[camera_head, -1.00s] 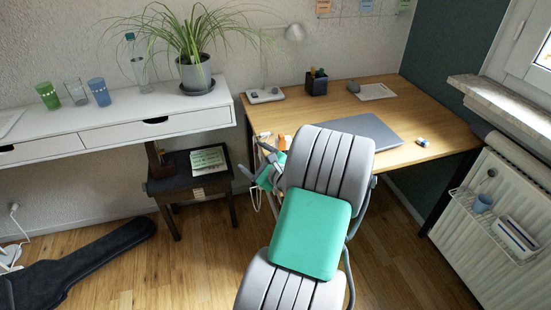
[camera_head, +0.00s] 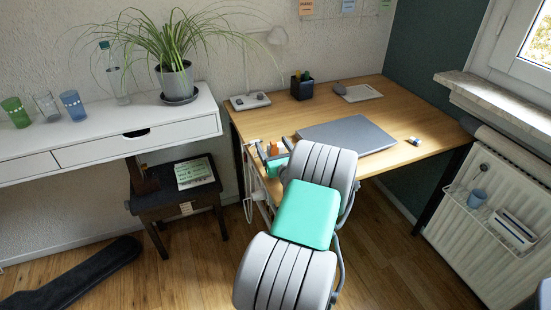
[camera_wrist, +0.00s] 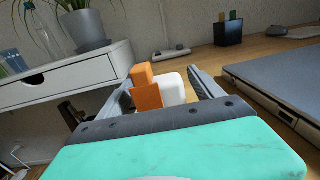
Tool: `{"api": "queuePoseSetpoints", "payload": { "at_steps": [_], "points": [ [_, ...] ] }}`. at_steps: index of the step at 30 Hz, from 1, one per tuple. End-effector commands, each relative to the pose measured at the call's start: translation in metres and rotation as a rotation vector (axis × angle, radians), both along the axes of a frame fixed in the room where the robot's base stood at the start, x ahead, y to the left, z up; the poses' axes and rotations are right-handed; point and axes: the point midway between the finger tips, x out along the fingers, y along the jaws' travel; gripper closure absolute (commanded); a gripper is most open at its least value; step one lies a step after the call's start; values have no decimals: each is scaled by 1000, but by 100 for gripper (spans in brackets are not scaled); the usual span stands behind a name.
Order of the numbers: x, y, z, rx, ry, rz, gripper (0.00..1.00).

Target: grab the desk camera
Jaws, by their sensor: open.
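An orange and white object (camera_wrist: 150,92) stands at the desk's left end; its orange part (camera_head: 274,149) also shows in the head view. It has upright orange blocks beside a rounded white body. I cannot tell for sure whether it is the desk camera. My gripper (camera_wrist: 162,82) is open, its fingers on either side of this object in the wrist view, and I see no grip on it. In the head view my gripper (camera_head: 272,154) is at the desk's left front corner, partly hidden by my arm. A small blue and white item (camera_head: 415,141) lies at the desk's right front.
The wooden desk (camera_head: 400,110) bears a closed grey laptop (camera_head: 350,135), right of my gripper. A dark pen holder (camera_head: 302,86) and a lamp base (camera_head: 249,101) stand behind. A white drawer shelf (camera_head: 190,126) is left, above a dark stool (camera_head: 150,204).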

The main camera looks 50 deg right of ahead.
Motion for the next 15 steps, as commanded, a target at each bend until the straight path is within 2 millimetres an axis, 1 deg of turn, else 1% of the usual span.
{"api": "queuePoseSetpoints", "payload": {
  "at_steps": [5, 15],
  "points": [
    [0, 0, 0, -1, 1, 0, 24],
    [0, 0, 0, 0, 1, 0, 51]
  ]
}}
